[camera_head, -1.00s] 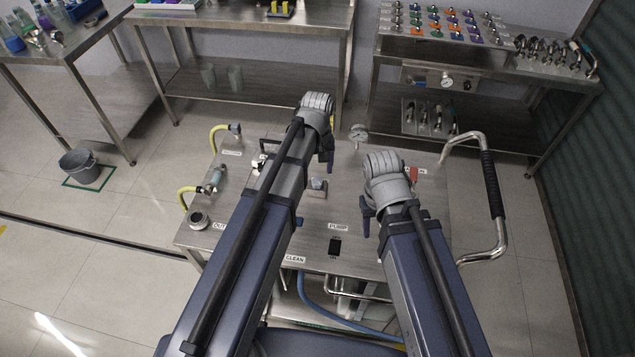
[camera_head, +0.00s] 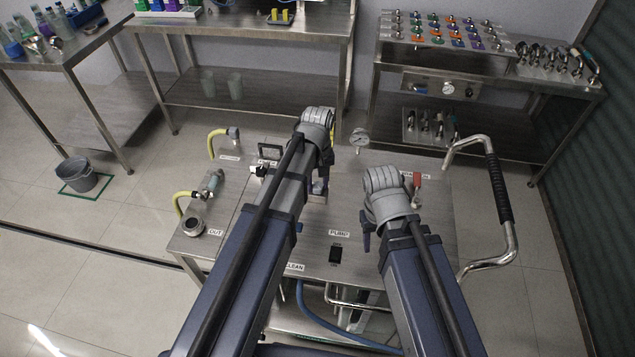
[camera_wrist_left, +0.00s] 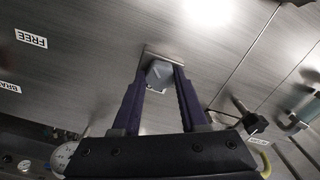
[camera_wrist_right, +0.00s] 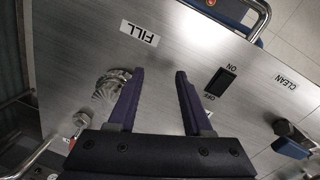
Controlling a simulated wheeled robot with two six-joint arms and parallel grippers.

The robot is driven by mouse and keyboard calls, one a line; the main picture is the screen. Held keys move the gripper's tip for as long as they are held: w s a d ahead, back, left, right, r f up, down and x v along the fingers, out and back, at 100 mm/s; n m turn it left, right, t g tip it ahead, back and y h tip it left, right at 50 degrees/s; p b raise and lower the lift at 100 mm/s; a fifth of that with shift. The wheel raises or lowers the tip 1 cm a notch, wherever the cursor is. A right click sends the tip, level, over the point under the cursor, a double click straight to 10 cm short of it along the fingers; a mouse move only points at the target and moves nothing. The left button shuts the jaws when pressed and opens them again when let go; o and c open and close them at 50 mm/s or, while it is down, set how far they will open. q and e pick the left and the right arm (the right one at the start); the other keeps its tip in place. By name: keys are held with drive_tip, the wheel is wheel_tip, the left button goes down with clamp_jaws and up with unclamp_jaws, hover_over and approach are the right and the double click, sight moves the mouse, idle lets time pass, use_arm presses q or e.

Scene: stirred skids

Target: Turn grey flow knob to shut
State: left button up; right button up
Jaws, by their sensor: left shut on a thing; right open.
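The grey flow knob (camera_wrist_left: 160,74) is a blocky grey piece on a small plate on the brushed-steel skid top. My left gripper (camera_wrist_left: 159,80) is around it, with one purple finger on each side, shut on it. In the head view the knob (camera_head: 319,187) shows only partly beside my left arm, whose fingers are mostly hidden.
The skid top carries a PUMP switch (camera_head: 336,254), a gauge (camera_head: 359,138), a red-handled valve (camera_head: 417,180) and yellow hoses (camera_head: 212,143) at the left. A bent handle with a black grip (camera_head: 497,188) rises at the right. Steel benches stand behind. Bare plate lies around the switch.

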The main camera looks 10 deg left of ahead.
use_arm(q)
clamp_jaws()
drive_tip(key=m, duration=0.4)
drive_tip(key=shift+m, duration=2.5)
drive_tip(key=o, duration=0.6)
unclamp_jaws()
